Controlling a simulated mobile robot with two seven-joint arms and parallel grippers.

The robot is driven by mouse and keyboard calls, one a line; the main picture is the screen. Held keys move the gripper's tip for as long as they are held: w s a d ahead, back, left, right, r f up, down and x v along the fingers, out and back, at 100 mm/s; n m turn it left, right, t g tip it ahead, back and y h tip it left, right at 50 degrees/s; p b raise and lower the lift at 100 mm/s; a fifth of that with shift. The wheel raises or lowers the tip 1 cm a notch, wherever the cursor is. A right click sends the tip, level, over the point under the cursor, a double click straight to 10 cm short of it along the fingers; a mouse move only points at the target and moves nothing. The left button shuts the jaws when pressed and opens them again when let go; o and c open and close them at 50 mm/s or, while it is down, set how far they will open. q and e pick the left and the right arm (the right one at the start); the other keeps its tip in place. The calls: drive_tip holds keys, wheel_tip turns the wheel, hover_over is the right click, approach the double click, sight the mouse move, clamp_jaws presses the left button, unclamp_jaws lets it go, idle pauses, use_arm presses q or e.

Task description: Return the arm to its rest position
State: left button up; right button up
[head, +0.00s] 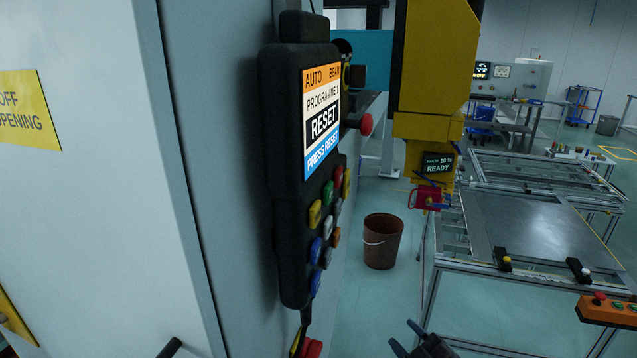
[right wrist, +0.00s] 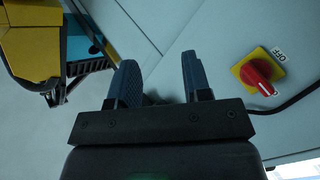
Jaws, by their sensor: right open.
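My right gripper (head: 405,336) shows at the bottom edge of the head view, right of the grey cabinet, with its dark fingers apart. In the right wrist view its two fingers (right wrist: 160,80) are spread, with nothing between them. Behind them lies a pale grey panel surface. A red rotary switch (right wrist: 262,76) on a yellow plate, labelled OFF, is on that surface right of the fingers, apart from them. It partly shows at the bottom of the head view (head: 313,348). My left gripper is not in view.
A black control pendant (head: 290,180) with a RESET screen hangs on the grey cabinet (head: 215,130). A yellow machine arm (head: 434,60) hangs right of it. A brown bucket (head: 382,242) stands on the floor. A metal frame table (head: 540,235) is at right.

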drive_tip(key=s+d+f+m+g+h, duration=0.2)
drive_tip(key=s+d+f+m, duration=0.3)
drive_tip(key=s, duration=0.5)
drive_tip(key=s+d+f+m+g+h, duration=0.2)
drive_tip(key=s+d+f+m+h, duration=0.3)
drive_tip(key=s, duration=0.6)
wheel_tip(320, 180, down, 3)
drive_tip(key=shift+m+h, duration=0.3)
drive_tip(key=shift+m, duration=0.8)
